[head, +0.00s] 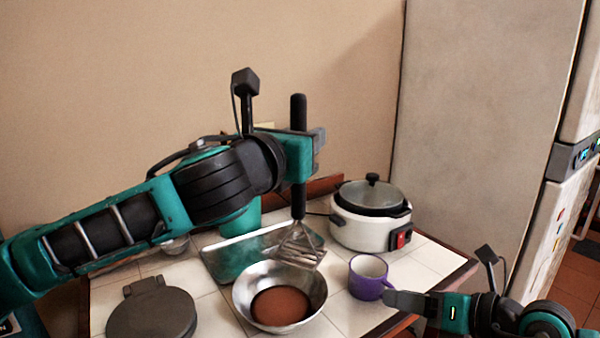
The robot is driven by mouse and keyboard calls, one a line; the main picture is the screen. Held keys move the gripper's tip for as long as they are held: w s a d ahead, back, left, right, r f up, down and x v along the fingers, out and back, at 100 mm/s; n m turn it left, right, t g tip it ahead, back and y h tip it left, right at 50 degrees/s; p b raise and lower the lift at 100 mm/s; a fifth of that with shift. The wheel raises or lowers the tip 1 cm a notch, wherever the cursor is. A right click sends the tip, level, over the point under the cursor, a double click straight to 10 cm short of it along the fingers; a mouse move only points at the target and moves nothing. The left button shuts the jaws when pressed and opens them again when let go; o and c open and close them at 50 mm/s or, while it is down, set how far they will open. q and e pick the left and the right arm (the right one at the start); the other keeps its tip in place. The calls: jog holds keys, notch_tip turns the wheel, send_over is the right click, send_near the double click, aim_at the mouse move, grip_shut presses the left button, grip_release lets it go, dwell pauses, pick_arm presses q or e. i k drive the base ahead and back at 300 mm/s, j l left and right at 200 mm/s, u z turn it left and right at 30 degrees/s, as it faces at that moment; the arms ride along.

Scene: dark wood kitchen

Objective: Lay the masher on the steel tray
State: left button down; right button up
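The masher (299,205) has a black handle and a steel wire head. My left gripper (316,145) is shut on its handle and holds it upright, head down. The masher head shows in front of the right part of the steel tray (226,262); I cannot tell the gap between them. The tray lies on the tiled counter, partly hidden by the bowl and masher. My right gripper (402,300) is low at the right, beside the purple mug, seen from the side. Its opening does not show.
A steel bowl (247,296) with brown contents stands in front of the tray. A purple mug (366,284) and white cooker (362,233) stand to the right. A black round appliance (152,312) is front left, a green container (241,218) behind the tray.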

aim_at(249, 264)
jog(key=k+l, duration=0.3)
jog(key=l, duration=0.15)
jog(key=k+l, duration=0.3)
jog(key=l, duration=0.2)
